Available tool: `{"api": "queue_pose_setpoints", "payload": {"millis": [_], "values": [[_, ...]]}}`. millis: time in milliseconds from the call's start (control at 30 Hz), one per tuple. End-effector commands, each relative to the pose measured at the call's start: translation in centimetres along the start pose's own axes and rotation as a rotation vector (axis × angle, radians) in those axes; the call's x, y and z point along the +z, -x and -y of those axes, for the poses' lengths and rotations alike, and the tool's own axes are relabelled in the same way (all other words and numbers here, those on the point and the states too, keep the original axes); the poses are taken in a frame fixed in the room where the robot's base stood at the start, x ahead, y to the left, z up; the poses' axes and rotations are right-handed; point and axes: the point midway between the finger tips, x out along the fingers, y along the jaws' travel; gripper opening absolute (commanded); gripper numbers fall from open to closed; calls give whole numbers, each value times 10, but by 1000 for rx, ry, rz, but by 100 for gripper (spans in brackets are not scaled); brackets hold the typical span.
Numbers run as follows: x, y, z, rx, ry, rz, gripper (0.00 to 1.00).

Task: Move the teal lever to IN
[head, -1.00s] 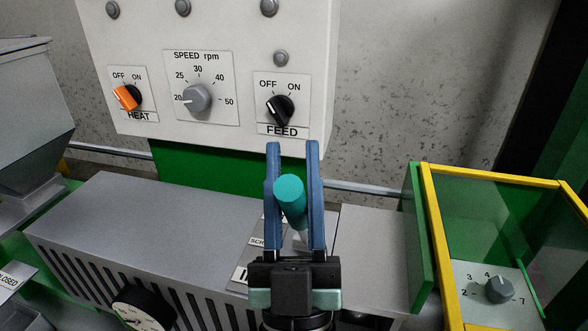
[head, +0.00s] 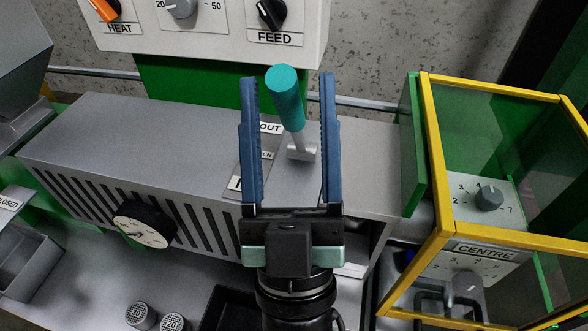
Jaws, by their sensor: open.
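The teal lever (head: 286,97) stands up from a grey pivot (head: 302,149) on top of the grey slotted housing. It leans a little, its top to the left and its foot to the right. A label plate (head: 256,160) left of it reads OUT at the far end; the near end is partly hidden by my gripper. My gripper (head: 286,85) is open. Its two blue fingers appear on either side of the lever in the head view, with clear gaps to both. I cannot tell the depth between fingers and lever.
A control panel (head: 215,30) with HEAT, speed and FEED knobs is behind. A yellow-framed guard (head: 432,160) with a green edge stands at the right. A round gauge (head: 142,224) is on the housing front. Two cylinders marked 30 and 20 (head: 172,322) are at front left.

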Motion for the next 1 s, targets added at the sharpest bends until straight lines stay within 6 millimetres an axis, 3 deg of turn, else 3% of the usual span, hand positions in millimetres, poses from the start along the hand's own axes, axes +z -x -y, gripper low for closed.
{"api": "queue_pose_setpoints", "payload": {"millis": [200,400,1000], "values": [[-28,27,-4,-1,1,3,61],[-49,40,-8,0,1,4,61],[-59,50,-9,0,0,0,61]]}}
